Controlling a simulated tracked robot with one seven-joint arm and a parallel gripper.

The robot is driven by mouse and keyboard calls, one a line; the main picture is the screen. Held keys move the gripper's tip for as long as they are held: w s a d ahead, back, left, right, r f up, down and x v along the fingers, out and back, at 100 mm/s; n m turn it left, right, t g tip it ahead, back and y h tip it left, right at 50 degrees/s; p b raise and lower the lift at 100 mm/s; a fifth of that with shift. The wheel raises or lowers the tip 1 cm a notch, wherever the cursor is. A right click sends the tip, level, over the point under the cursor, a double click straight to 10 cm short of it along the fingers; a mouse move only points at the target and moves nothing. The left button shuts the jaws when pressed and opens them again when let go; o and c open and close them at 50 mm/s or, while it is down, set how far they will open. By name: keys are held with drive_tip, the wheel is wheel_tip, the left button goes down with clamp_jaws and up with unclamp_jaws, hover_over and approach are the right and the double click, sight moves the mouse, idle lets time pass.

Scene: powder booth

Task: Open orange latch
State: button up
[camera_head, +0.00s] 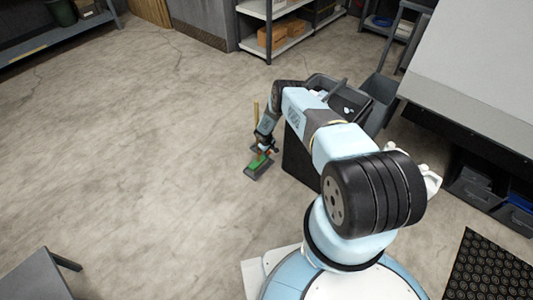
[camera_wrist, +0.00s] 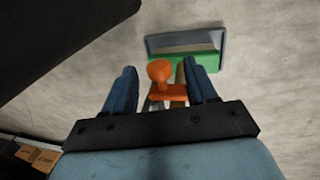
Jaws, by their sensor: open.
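The orange latch (camera_wrist: 160,72) has a rounded knob and a flat base, and it shows between my two fingers in the wrist view. My gripper (camera_wrist: 158,66) is open, with one blue finger on each side of the latch. I cannot tell whether either finger touches it. Beyond it lies a green piece (camera_wrist: 183,64) with a grey rectangular frame (camera_wrist: 221,44) on the floor. In the head view the green piece (camera_head: 257,163) is just below my gripper (camera_head: 264,146), and a thin wooden handle (camera_head: 256,112) rises behind. The latch is mostly hidden there.
A dark bin (camera_head: 352,104) stands close to the right of my arm. A shelf with boxes (camera_head: 272,36) is at the back. A grey bench (camera_head: 32,280) is at the lower left, and a black mat (camera_head: 490,270) at the lower right. The floor to the left is clear.

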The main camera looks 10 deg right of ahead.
drive_tip(key=shift+d+f, duration=0.15)
drive_tip(key=shift+f, duration=0.5)
drive_tip(key=shift+c, duration=0.3)
